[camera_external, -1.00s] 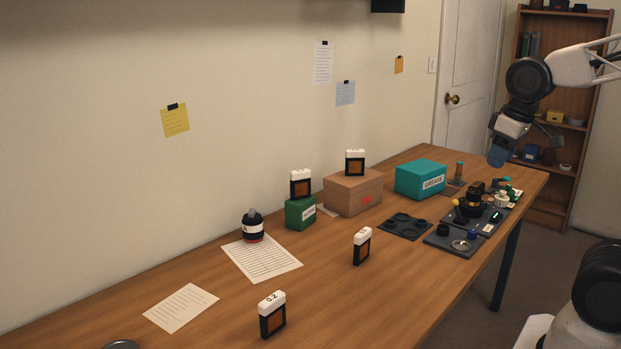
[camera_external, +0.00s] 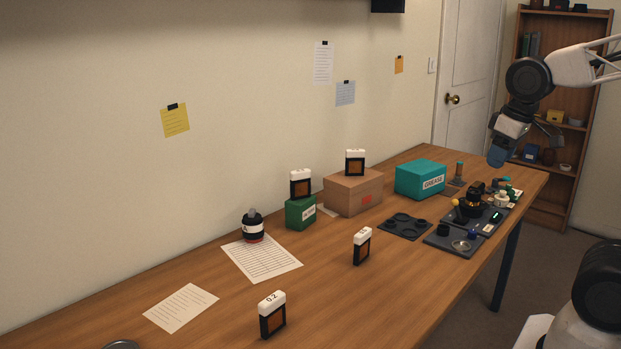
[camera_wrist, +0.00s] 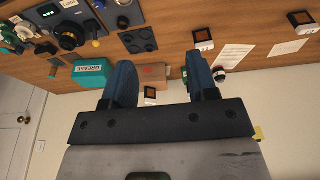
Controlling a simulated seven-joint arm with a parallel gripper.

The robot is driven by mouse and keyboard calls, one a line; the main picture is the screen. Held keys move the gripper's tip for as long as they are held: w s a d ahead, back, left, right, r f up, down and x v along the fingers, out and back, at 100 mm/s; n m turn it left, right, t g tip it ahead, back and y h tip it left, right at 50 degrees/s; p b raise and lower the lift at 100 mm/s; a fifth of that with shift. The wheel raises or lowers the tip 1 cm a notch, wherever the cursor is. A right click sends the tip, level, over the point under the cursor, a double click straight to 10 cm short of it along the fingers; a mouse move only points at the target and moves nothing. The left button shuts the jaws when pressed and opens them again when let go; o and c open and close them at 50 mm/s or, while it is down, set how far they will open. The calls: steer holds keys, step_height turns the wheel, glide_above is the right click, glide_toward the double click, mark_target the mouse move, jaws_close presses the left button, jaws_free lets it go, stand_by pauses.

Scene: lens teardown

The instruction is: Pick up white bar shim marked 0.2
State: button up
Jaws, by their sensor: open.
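The white-topped shim marked 0.2 (camera_external: 272,315) stands upright on the table at the front, a dark frame with a brown window below its white bar. In the wrist view it appears to be the shim at the far upper right (camera_wrist: 302,21). Similar shims stand mid-table (camera_external: 362,246), on the green box (camera_external: 300,184) and on the cardboard box (camera_external: 355,162); the markings on these are too small to read. My gripper (camera_external: 498,156) is high above the far right end of the table, well away from the 0.2 shim. In the wrist view its fingers (camera_wrist: 160,78) are apart and empty.
A teal grease box (camera_external: 420,180), a cardboard box (camera_external: 352,196) and a green box (camera_external: 300,214) stand along the wall side. Dark trays with parts (camera_external: 455,240) fill the right end. The table around the 0.2 shim is clear.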

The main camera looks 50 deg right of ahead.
steer(key=w+a+f+m+g+y, duration=0.2)
steer(key=w+a+f+m+y, duration=0.15)
steer(key=w+a, duration=0.55)
steer(key=m+g+y, duration=0.1)
steer(key=m+y, duration=0.9)
steer(key=m, duration=0.4)
glide_toward(263, 315)
steer(key=shift+w+d+f, duration=0.25)
steer(key=shift+d+f, duration=0.05)
steer(key=shift+d, duration=0.3)
steer(key=shift+x, duration=1.3)
steer(key=shift+a, duration=0.1)
steer(key=shift+x, duration=2.5)
steer(key=shift+w, duration=0.1)
